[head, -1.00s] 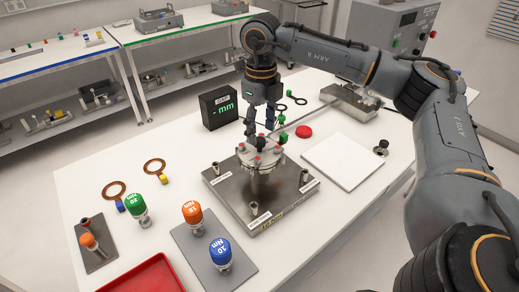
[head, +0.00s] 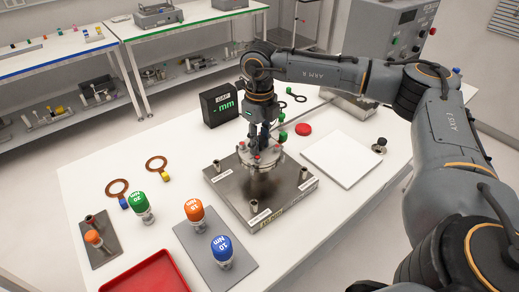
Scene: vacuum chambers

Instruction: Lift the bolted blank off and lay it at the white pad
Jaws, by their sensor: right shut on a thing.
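The bolted blank (head: 275,154) is a round steel flange with red-topped bolts around it. It sits on a short steel chamber neck that stands on a square steel plate (head: 230,191). My right gripper (head: 262,146) points down over the blank's middle and is shut on the dark knob there, which its fingers mostly hide. The blank still looks level on the neck. The white pad (head: 342,160) lies flat and empty to the right of the plate. My left gripper is not in view.
A black gap display (head: 219,105) stands behind the plate. A red button (head: 304,130) and a dark knob (head: 379,146) flank the pad. Torque drivers (head: 222,251), copper rings (head: 117,187) and a red tray (head: 145,273) occupy the front left.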

